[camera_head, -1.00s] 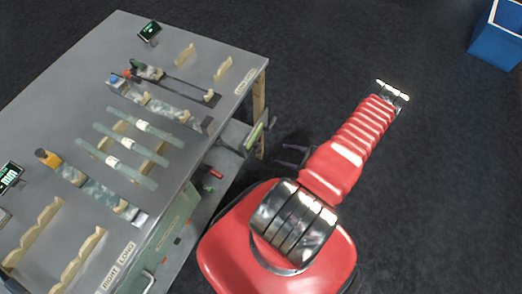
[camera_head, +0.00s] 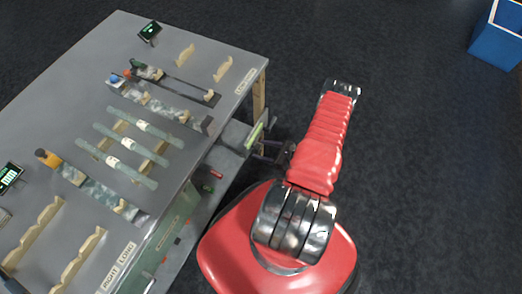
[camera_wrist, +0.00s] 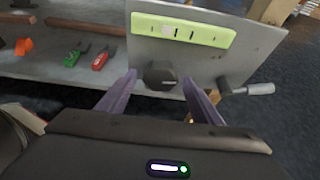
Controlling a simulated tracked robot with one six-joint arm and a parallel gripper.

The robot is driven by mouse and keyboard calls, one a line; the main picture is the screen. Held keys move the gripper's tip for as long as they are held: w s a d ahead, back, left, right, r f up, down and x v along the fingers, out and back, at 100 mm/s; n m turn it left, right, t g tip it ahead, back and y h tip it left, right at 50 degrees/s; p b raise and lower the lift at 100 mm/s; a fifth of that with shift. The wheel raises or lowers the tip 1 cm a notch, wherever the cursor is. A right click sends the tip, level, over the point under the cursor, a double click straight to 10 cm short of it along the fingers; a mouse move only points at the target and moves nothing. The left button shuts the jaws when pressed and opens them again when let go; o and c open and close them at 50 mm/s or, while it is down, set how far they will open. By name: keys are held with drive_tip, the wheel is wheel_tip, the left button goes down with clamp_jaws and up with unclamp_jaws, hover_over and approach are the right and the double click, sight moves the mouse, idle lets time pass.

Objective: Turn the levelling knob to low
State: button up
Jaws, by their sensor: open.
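The levelling knob (camera_wrist: 160,74) is dark and round with a pale line across its face. It sits on a grey panel (camera_wrist: 245,45) below a yellow-green scale plate (camera_wrist: 182,30) with several dark marks and a white one. My gripper (camera_wrist: 159,77) is open, its two purplish fingers on either side of the knob in the wrist view, with gaps visible. I cannot tell how deep the fingers reach. In the head view my gripper (camera_head: 268,151) is at the bench's right side, partly hidden by my red arm, and the knob cannot be made out.
A crank with a grey handle (camera_wrist: 250,89) sticks out just right of my right finger. A green tool (camera_wrist: 72,56) and a red tool (camera_wrist: 100,60) lie on a shelf at left.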

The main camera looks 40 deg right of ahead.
drive_tip(key=shift+w+a+f, duration=0.1)
drive_tip(key=shift+w, duration=0.2)
drive_tip(key=c, duration=0.9)
drive_tip(key=shift+a, duration=0.3)
drive_tip(key=shift+c, duration=0.8)
drive_tip(key=shift+d, duration=0.2)
